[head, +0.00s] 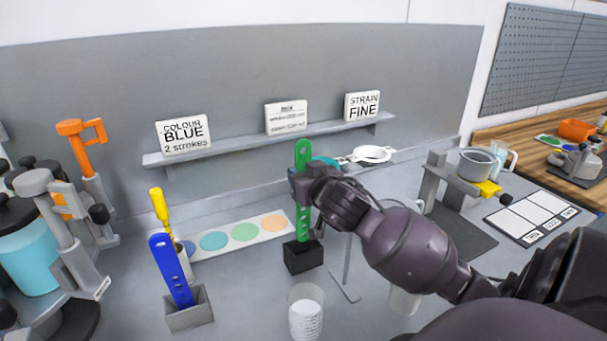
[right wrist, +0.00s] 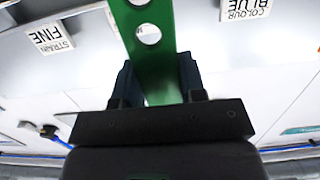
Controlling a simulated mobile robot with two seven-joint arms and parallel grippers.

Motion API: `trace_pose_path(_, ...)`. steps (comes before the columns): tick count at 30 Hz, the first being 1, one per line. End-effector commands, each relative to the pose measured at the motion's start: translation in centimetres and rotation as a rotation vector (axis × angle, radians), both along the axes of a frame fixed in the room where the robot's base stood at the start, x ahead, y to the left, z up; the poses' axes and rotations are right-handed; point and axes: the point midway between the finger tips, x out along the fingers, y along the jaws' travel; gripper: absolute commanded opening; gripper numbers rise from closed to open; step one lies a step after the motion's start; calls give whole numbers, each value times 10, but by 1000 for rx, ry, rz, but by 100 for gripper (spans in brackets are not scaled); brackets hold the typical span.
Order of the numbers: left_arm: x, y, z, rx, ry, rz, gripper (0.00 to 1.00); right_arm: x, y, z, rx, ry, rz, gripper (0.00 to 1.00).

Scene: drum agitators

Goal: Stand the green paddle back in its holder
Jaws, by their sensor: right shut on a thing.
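In the right wrist view the green paddle (right wrist: 155,45) runs up from between the two dark fingers (right wrist: 157,82). A black block holder (head: 303,258) stands directly below the paddle. The paddle's lower end meets the holder's top; I cannot tell how deep it sits. My left gripper is not in view.
A blue paddle (head: 170,270) leans in a grey holder (head: 190,314) at left, with a yellow-handled tool (head: 159,207) behind. White stacked cups (head: 306,318) stand in front of the black holder. A colour strip (head: 228,236) lies behind. A shelf (head: 240,146) carries signs.

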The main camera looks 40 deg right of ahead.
Motion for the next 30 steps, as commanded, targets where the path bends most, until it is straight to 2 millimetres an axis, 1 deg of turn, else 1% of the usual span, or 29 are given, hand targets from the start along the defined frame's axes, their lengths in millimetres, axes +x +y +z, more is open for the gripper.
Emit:
trace_pose_path(1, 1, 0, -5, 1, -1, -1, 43, 0, 0, -6, -1, 1, 0, 14)
trace_pose_path(13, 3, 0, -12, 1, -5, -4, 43, 0, 0, -30, 1, 1, -1, 14)
trace_pose_path(21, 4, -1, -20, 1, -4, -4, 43, 0, 0, -48, 2, 0, 0, 14)
trace_pose_path(30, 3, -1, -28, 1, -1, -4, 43, 0, 0, -62, 1, 0, 0, 14)
